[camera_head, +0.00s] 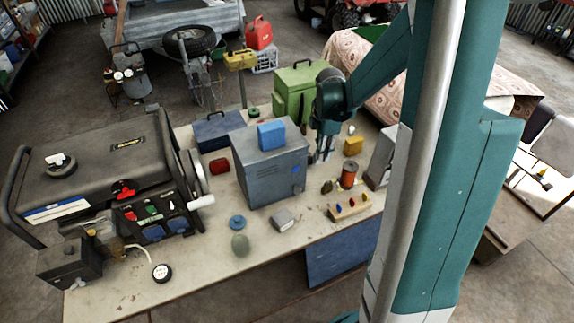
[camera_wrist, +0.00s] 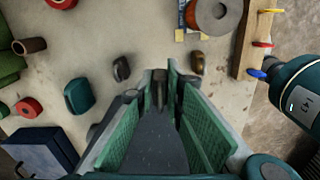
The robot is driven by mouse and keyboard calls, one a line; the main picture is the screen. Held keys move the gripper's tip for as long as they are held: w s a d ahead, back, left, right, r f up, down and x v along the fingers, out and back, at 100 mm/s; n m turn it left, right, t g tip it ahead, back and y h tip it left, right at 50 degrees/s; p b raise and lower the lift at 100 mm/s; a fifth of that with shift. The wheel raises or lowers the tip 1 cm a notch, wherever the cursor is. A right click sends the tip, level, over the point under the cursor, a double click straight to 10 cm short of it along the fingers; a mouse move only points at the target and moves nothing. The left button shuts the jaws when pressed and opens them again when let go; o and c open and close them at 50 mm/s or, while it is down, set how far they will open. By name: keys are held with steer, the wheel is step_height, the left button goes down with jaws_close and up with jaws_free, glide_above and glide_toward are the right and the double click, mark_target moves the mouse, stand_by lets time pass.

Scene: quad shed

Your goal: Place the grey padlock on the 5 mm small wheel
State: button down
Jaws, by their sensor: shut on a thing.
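My gripper (camera_head: 323,154) points down behind the right side of the grey metal cabinet. In the wrist view, its green fingers (camera_wrist: 160,84) close on a narrow dark grey thing (camera_wrist: 159,92), which seems to be the grey padlock. The fingers hide most of it, and its shape is not clear. In the head view it is too small to make out. A small blue disc with a centre hole (camera_head: 237,222) lies flat on the bench before the cabinet. It looks like a small wheel, but I can read no size on it.
The cabinet (camera_head: 262,170) carries a blue block (camera_head: 271,135). A spool (camera_head: 348,175) and a wooden peg rack (camera_head: 350,207) stand to its right. Two small dark brown things (camera_wrist: 121,68) (camera_wrist: 197,62) lie near my fingertips. A grey block (camera_head: 283,220) and a green-grey round thing (camera_head: 240,245) lie near the disc.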

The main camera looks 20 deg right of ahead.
stand_by(0.3)
step_height(320, 180, up, 30)
steer(key=w+a+n+p, duration=0.1)
steer(key=w+a+n, duration=0.2)
steer(key=a, duration=1.5)
steer(key=s+a+n, duration=0.1)
steer(key=s+a, duration=0.1)
steer(key=a, duration=0.8)
steer(key=s+a+n+p, duration=0.1)
steer(key=s+a+n, duration=0.1)
steer(key=a, duration=0.8)
steer(key=s+a+n+p, duration=0.1)
steer(key=s+a, duration=0.2)
steer(key=a, duration=0.8)
steer(key=shift+s+a+f+n, duration=0.1)
steer(key=shift+s+f+n, duration=0.2)
steer(key=shift+s+f, duration=0.1)
steer(key=s+a+n, duration=0.3)
steer(key=s+a, duration=0.8)
steer(key=a, duration=0.3)
step_height(320, 180, down, 18)
steer(key=shift+w+p, duration=0.25)
steer(key=shift+p, duration=0.15)
